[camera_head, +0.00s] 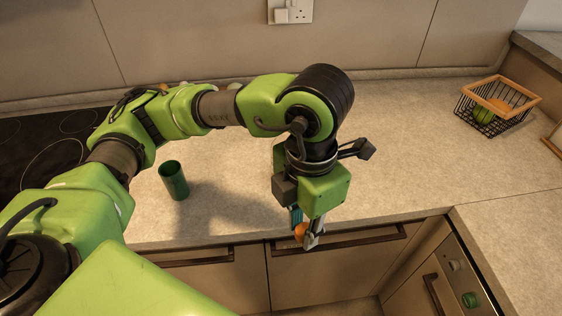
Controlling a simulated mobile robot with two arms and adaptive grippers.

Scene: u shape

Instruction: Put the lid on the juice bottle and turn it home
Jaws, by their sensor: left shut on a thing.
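My left gripper (307,238) reaches in from the left and points down near the front edge of the counter. It is shut on a small orange thing that looks like the lid (300,230), mostly covered by the fingers. I cannot make out the juice bottle; my left arm and gripper hide part of the counter. My right gripper is not in view.
A dark green cup (173,180) stands upright on the counter (420,160), left of my gripper. A black wire basket (493,105) with a wooden rim holds green and orange items at the right. A dark hob (45,145) lies at the left. The counter's middle right is clear.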

